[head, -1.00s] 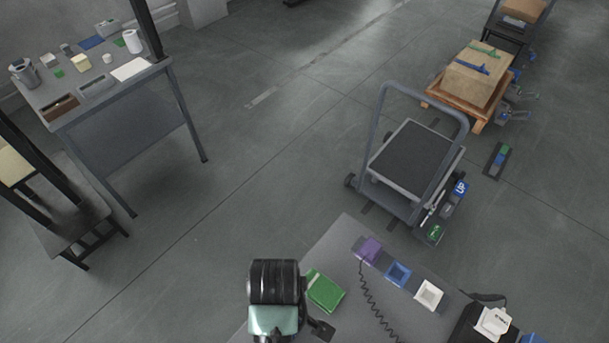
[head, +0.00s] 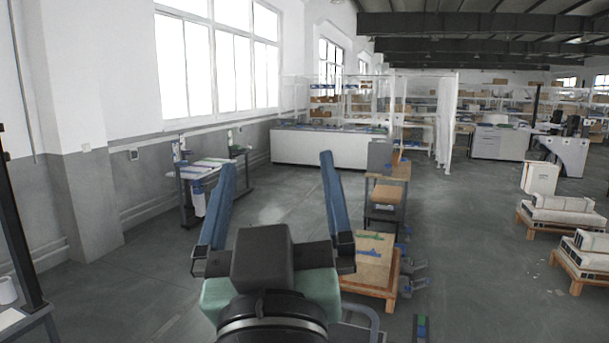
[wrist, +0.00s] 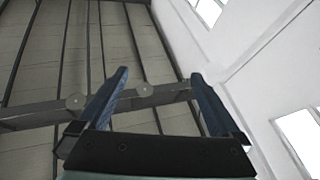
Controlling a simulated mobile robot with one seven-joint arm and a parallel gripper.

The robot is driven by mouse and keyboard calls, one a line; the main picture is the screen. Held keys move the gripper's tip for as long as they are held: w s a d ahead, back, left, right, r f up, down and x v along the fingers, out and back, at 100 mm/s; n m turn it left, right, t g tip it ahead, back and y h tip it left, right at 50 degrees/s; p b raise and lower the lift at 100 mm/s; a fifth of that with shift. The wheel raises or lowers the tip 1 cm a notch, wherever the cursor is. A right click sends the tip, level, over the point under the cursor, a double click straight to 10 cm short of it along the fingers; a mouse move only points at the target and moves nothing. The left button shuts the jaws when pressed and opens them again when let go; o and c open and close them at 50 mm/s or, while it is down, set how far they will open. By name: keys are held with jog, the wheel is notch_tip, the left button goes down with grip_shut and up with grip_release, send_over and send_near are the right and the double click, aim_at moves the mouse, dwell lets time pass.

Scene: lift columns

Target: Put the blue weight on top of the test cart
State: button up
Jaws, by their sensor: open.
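My gripper (head: 278,162) stands upright in the middle of the head view, its two blue fingers spread wide with nothing between them. It also shows in the wrist view (wrist: 160,74), open and empty against the ceiling and a white wall. A grey curved tube, which looks like the test cart's handle (head: 374,316), shows at the bottom edge of the head view, partly behind my gripper. The cart's deck is out of view. The blue weight is in neither current view.
A wooden pallet with a carton (head: 371,262) stands beyond the handle, with a dark cart (head: 386,212) behind it. A workbench (head: 207,172) stands at the left wall. White units on pallets (head: 565,218) stand at right. Open floor (head: 470,260) lies between.

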jog(key=s+d+r+m+t+h, duration=0.1)
jog(key=s+d+r+m+t, duration=0.1)
jog(key=s+r+t, duration=0.2)
jog(key=s+r, duration=0.3)
jog(key=r, duration=0.2)
jog(key=shift+s+d+r, duration=0.25)
jog(key=shift+s+r, duration=0.15)
jog(key=shift+f, duration=0.1)
jog(key=shift+f+b, duration=0.8)
jog(key=shift+b, duration=0.05)
